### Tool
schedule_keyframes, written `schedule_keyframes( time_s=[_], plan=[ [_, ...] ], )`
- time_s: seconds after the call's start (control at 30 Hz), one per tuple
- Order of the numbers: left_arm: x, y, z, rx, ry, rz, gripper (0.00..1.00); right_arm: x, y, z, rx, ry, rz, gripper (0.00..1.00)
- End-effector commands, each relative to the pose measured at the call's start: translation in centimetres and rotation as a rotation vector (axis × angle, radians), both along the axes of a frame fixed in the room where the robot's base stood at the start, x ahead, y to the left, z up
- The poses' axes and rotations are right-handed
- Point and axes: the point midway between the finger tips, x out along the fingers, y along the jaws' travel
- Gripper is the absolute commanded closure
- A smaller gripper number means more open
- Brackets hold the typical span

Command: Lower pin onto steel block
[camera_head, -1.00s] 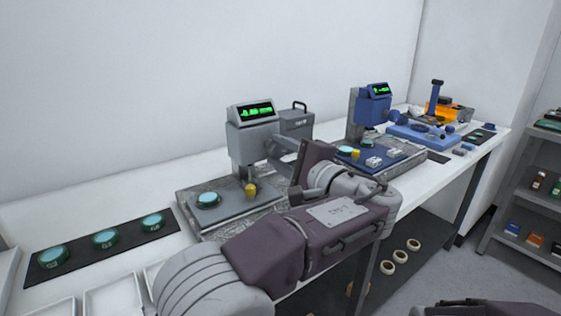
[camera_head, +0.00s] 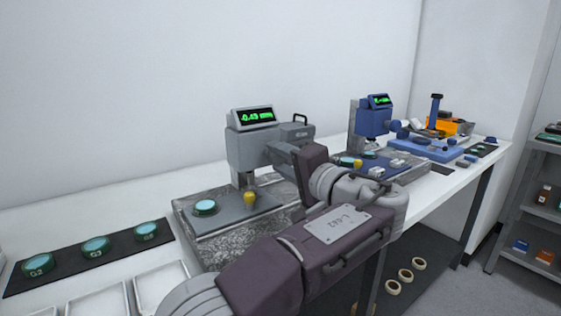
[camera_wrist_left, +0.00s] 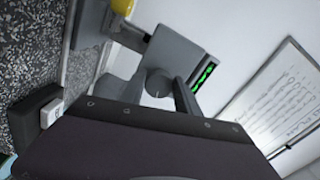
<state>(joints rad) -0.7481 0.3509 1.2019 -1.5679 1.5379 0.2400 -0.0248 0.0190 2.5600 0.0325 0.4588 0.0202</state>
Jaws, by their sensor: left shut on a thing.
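A grey gauge (camera_head: 252,142) with a green-lit display stands on a stone base (camera_head: 215,248) on the bench. Its vertical pin (camera_head: 243,180) points down toward a grey plate (camera_head: 232,214). I cannot make out a separate steel block or whether the pin touches anything. My left gripper (camera_head: 280,152) is at the gauge's right side, shut on a grey lever knob, mostly hidden by my wrist. The left wrist view shows the round grey knob (camera_wrist_left: 157,83) and the display (camera_wrist_left: 204,73). My right gripper is out of view.
Labelled discs lie on a black mat (camera_head: 125,252) at left, with white trays (camera_head: 160,285) in front. A blue gauge (camera_head: 373,118) stands farther right. A shelf (camera_head: 535,205) stands at far right.

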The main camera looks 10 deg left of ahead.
Motion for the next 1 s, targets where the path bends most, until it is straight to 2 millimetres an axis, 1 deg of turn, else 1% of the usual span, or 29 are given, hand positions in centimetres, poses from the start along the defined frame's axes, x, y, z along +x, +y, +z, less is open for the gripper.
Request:
schedule_keyframes(
  time_s=[0.03,0.37,0.4,0.47,0.77,0.87,1.0],
  plan=[
    [0.1,0.0,0.4,0.002,-0.011,-0.004,1.0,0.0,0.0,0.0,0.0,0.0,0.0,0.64],
    [0.1,0.0,0.5,0.001,-0.012,-0.004,1.0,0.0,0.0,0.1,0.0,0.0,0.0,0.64],
    [0.1,0.0,0.5,0.001,-0.012,-0.004,0.56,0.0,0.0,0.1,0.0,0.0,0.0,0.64],
    [0.0,0.0,0.4,0.0,-0.011,-0.003,0.41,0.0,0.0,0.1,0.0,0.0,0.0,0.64],
    [0.0,-0.1,0.2,0.0,-0.007,-0.002,0.41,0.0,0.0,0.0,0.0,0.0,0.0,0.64],
    [-0.7,-0.9,0.3,-0.001,-0.005,-0.004,0.41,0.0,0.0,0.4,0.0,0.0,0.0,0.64],
    [-2.9,-3.2,0.5,0.001,-0.005,-0.008,0.41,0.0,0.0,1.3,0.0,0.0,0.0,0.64]
  ],
)
